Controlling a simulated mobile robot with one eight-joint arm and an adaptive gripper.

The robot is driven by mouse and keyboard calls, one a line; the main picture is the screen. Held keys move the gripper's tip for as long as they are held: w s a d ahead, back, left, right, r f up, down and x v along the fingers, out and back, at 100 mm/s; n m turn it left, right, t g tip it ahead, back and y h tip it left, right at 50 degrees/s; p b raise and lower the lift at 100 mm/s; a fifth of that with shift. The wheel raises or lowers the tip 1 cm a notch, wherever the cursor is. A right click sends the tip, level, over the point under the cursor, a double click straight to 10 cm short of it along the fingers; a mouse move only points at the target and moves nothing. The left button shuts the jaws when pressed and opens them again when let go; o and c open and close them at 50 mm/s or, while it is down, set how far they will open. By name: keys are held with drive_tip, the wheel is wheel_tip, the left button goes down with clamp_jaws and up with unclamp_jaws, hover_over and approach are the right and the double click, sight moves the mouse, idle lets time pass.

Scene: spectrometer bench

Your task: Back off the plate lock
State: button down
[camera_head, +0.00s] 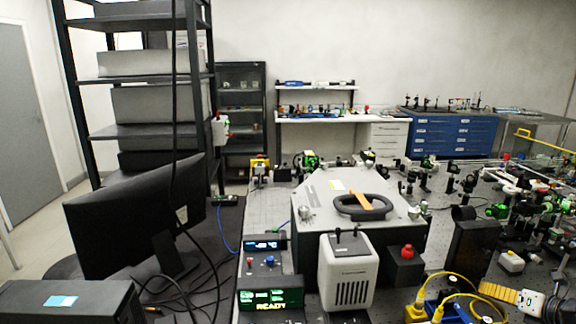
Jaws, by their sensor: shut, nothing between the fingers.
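The bar may be the plate lock, but I cannot tell at this size. The bar lies slanted over the ring's right part. A small white label (338,185) and small fittings show on the plate. I cannot make out my gripper in this view, and nothing of mine shows at the ring.
A white vented unit (347,275), a red button on a dark box (406,252) and a green READY display (271,299) stand in front. A monitor (135,215) and cables are left. Optics crowd the right. Yellow-plugged cables (431,280) lie bottom right.

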drive_tip(key=shift+a+r+b, duration=0.2)
drive_tip(key=shift+a+b, duration=0.3)
drive_tip(key=shift+b, duration=0.35)
idle(0.7)
drive_tip(key=shift+r, duration=0.1)
drive_tip(key=shift+r, duration=0.3)
drive_tip(key=shift+s+d, duration=0.2)
drive_tip(key=shift+s, duration=1.3)
drive_tip(key=shift+s+d, duration=0.2)
drive_tip(key=shift+s, duration=1.3)
